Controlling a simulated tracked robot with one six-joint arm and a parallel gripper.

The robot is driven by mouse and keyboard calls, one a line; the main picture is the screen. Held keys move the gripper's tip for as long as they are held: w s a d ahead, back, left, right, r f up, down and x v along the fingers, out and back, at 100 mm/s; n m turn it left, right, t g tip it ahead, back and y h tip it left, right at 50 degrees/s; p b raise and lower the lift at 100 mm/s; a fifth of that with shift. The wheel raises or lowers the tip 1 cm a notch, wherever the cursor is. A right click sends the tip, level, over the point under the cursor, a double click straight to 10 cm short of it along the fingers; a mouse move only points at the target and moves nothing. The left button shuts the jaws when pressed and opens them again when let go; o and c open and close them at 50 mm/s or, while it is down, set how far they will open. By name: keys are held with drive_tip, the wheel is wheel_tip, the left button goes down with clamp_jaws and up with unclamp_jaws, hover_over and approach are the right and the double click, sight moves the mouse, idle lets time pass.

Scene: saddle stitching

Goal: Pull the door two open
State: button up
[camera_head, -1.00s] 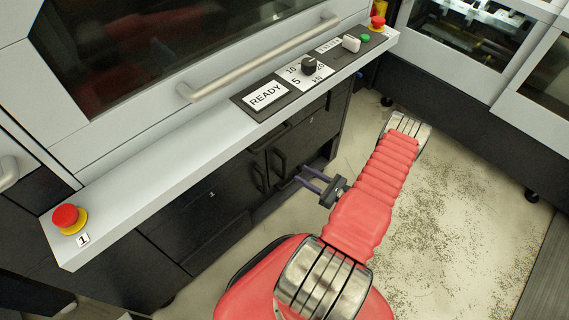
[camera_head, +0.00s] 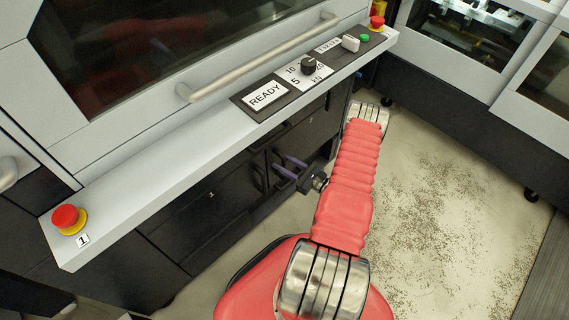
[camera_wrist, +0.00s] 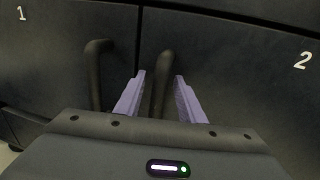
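Door two (camera_wrist: 245,70) is a dark cabinet door marked "2" at the right of the wrist view. Its dark bar handle (camera_wrist: 161,82) stands near the door's left edge. My gripper (camera_wrist: 157,95) is open, with one purple finger on each side of this handle; I cannot tell whether either finger touches it. In the head view my gripper (camera_head: 289,167) is at the low cabinet doors under the sloped ledge, and its fingers partly cover the handle there. The door looks shut.
Door one (camera_wrist: 50,65), with its own handle (camera_wrist: 95,75), is just left of the gripper. Above is a grey ledge (camera_head: 150,165) with a control panel and a red emergency button (camera_head: 66,216). Speckled floor (camera_head: 440,210) is clear to the right.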

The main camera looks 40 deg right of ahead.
clamp_jaws()
idle(0.4)
